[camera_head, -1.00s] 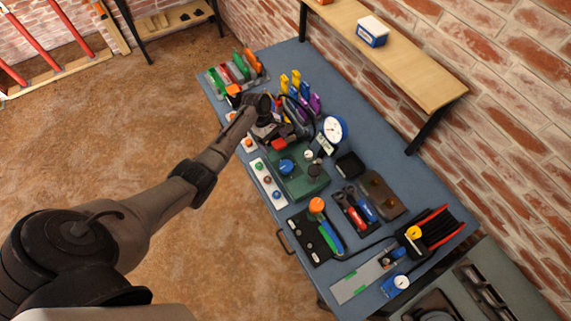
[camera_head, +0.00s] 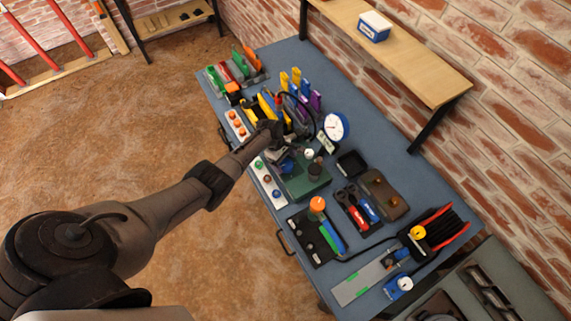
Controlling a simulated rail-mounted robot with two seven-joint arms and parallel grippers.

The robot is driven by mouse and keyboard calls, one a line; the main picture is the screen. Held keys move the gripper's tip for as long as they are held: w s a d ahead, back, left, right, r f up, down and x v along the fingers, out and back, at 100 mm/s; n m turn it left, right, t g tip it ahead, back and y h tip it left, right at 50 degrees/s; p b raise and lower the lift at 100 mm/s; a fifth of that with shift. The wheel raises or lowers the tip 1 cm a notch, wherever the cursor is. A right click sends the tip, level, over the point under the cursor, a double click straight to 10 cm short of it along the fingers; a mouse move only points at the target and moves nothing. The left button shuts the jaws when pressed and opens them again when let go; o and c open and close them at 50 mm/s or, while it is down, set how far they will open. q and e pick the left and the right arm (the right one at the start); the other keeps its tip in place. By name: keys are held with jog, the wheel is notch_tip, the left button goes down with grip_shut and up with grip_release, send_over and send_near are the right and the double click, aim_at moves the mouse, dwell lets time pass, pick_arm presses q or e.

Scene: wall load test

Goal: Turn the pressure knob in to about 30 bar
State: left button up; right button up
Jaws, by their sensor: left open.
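The green box (camera_head: 309,186) sits near the middle of the blue-grey bench. It carries a blue knob (camera_head: 287,165), a dark knob and a small white-topped part. A round white-faced gauge (camera_head: 335,127) with a blue rim stands behind the box; its reading is too small to tell. My left arm comes in from the left. My left gripper (camera_head: 283,154) is open, at the blue knob and partly covering it. I cannot tell whether it touches the knob. My right gripper is not in view.
A white strip with coloured buttons (camera_head: 268,184) lies in front of the green box. Yellow, blue and purple tools (camera_head: 300,90) stand behind my gripper. A black tray with red and blue tools (camera_head: 357,208) lies to the right. A wooden shelf (camera_head: 400,55) is on the brick wall.

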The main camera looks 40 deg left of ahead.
pick_arm(q)
jog(key=shift+d+f, duration=0.3)
jog(key=shift+f, duration=0.3)
jog(key=shift+c, duration=0.5)
jog(key=c, duration=0.8)
jog(key=shift+m+b, duration=0.3)
